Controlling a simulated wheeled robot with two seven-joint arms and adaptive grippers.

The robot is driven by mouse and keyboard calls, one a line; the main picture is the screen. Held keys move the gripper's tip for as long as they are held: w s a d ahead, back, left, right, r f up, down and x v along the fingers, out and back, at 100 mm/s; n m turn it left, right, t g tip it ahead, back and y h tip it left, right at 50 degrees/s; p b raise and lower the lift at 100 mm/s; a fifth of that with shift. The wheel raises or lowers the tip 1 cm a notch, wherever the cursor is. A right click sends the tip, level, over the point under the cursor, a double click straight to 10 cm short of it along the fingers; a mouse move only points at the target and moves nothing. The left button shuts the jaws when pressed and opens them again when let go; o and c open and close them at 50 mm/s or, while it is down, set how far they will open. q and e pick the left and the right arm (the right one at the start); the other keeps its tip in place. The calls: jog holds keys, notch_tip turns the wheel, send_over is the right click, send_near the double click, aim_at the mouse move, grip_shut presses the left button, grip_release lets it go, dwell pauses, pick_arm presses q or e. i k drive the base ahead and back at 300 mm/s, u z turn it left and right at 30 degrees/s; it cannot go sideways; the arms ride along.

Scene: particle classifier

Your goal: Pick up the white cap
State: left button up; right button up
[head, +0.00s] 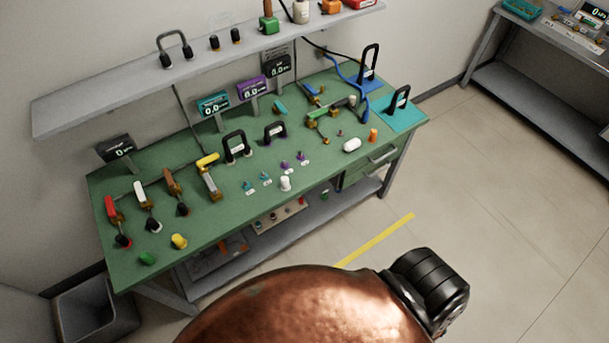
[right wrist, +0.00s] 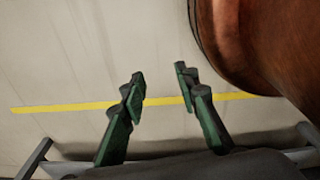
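Several small white pieces stand or lie on the green workbench (head: 225,222) in the head view. One is an upright white cylinder (head: 285,184) near the middle of the front edge. Another is a rounded, oblong white piece (head: 352,145) lying farther right. A third, smaller pale piece (head: 352,101) is at the back right. I cannot tell for certain which is the white cap. My right gripper (right wrist: 160,80) is open and empty above the floor in the right wrist view, away from the bench top. My left gripper is not in view.
Valves with coloured handles stand on the bench's left. A yellow piece (head: 179,241) and a green piece (head: 147,258) lie at the front left. An orange piece (head: 373,135) is at the right. A grey shelf (head: 110,100) hangs above. Floor before the bench is clear.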

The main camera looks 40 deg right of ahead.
aim_at(284, 180)
jog(key=z, duration=0.6)
jog(key=i, duration=0.55)
jog(key=u, duration=1.4)
